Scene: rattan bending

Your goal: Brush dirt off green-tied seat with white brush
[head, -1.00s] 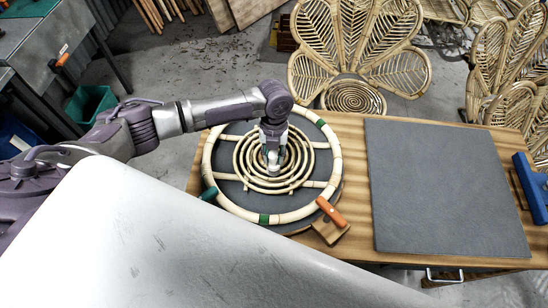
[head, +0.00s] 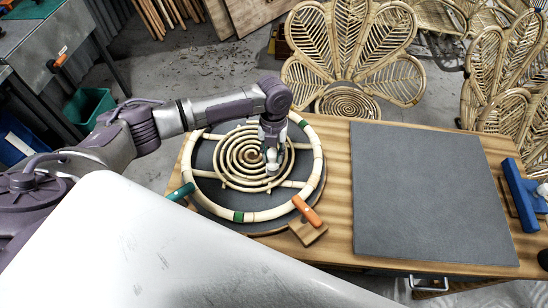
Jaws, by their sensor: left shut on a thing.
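The green-tied seat (head: 262,215) is a round pale rattan ring with green ties and a spiral in its middle. It lies flat on a dark round board at the left of the wooden table. My left gripper (head: 272,158) points down over the right part of the spiral. It is shut on a small whitish thing, likely the white brush (head: 271,168), mostly hidden by the fingers. I cannot tell whether it touches the rattan. No dirt is clear to see at this size. My right gripper is not in view.
An orange-handled tool (head: 306,210) on a wooden block and a teal-handled tool (head: 181,192) sit at the seat's rim. A bare grey mat (head: 430,200) covers the table's right. A blue tool (head: 522,195) lies at the right edge. Rattan chairs (head: 352,50) stand behind.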

